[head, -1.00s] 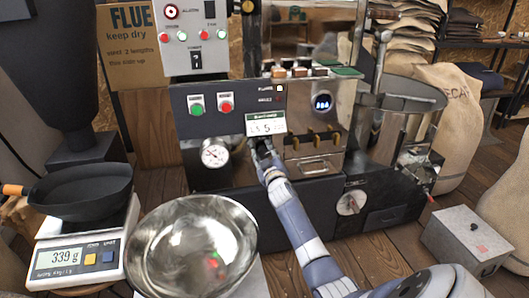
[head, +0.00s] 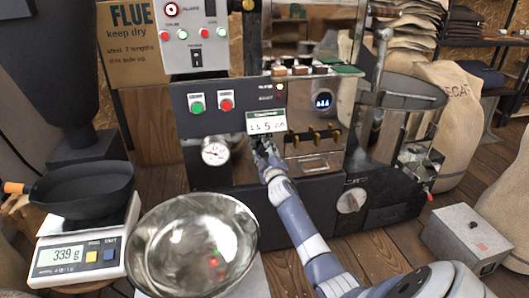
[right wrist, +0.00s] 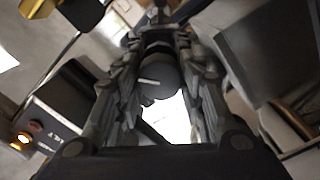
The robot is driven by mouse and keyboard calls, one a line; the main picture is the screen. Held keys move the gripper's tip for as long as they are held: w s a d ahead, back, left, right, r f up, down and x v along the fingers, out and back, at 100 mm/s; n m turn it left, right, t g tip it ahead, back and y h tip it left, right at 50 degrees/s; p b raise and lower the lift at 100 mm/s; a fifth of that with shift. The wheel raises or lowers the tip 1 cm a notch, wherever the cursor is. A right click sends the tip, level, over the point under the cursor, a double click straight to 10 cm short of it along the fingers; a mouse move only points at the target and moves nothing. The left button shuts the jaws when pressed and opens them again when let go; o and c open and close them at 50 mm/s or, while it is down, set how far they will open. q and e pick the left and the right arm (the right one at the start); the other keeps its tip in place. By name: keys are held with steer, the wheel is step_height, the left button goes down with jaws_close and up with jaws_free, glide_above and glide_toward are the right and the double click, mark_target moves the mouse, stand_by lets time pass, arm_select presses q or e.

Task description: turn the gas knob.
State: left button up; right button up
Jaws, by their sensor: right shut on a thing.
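The gas knob (right wrist: 160,78) is dark and round with a white pointer line, seen in the right wrist view between my right gripper's two fingers. In the head view my right gripper (head: 265,152) reaches the front of the dark roaster panel, just below a small white card, and covers the knob. The fingers are shut on the knob, one on each side. My left gripper is not in view.
A round gauge (head: 215,151) sits left of my right gripper. Green (head: 197,107) and red (head: 226,104) buttons are above it. A steel bowl (head: 192,243) and a scale (head: 82,250) bearing a black pan (head: 83,190) stand in front. A grey box (head: 466,238) is at right.

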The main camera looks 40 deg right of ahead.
steer(key=o, duration=1)
steer(key=shift+o, duration=0.2)
steer(key=v, duration=1.2)
